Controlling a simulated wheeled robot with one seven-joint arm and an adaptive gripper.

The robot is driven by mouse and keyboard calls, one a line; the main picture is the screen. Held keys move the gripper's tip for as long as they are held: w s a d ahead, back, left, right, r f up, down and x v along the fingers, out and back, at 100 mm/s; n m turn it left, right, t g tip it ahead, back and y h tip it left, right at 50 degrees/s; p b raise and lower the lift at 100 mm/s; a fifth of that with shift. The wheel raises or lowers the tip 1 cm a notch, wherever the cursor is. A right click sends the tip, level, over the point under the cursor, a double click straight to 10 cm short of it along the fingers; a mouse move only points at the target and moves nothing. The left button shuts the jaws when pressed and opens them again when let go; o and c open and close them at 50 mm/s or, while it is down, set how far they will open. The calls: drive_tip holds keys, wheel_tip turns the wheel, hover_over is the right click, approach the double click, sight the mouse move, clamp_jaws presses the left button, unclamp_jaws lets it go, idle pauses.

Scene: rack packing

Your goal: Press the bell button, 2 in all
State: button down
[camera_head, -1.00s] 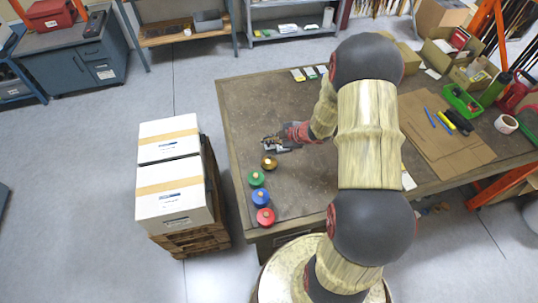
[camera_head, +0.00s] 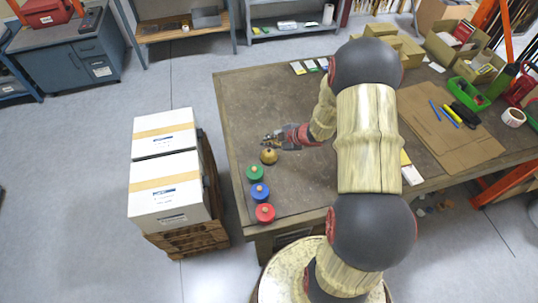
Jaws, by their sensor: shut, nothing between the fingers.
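A brass-coloured bell (camera_head: 268,157) stands on the table near its left edge. A green (camera_head: 255,175), a blue (camera_head: 260,193) and a red (camera_head: 265,213) round piece, each with a small brass-coloured top, stand in a line in front of it. My gripper (camera_head: 267,141) is shut and empty, pointing left, just behind the bell in the picture. Whether it touches the bell or how high it hangs, I cannot tell. The bell's top button is too small to make out clearly.
The brown table (camera_head: 240,110) has free room behind my gripper. Cardboard (camera_head: 440,135) with markers lies on the right, near boxes and green bins. White cartons (camera_head: 165,185) on a pallet stand on the floor to the left.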

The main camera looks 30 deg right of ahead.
drive_tip(key=shift+f+b, duration=0.4)
drive_tip(key=shift+f, duration=0.65)
idle(0.6)
drive_tip(key=shift+f, duration=0.4)
drive_tip(key=shift+f+b, duration=0.35)
drive_tip(key=shift+f, duration=0.1)
idle(0.7)
drive_tip(key=shift+r, duration=0.1)
drive_tip(key=shift+r+p, duration=0.8)
drive_tip(key=shift+p, duration=0.15)
wheel_tip(320, 180, up, 5)
drive_tip(key=p, duration=0.4)
drive_tip(key=shift+p, duration=0.35)
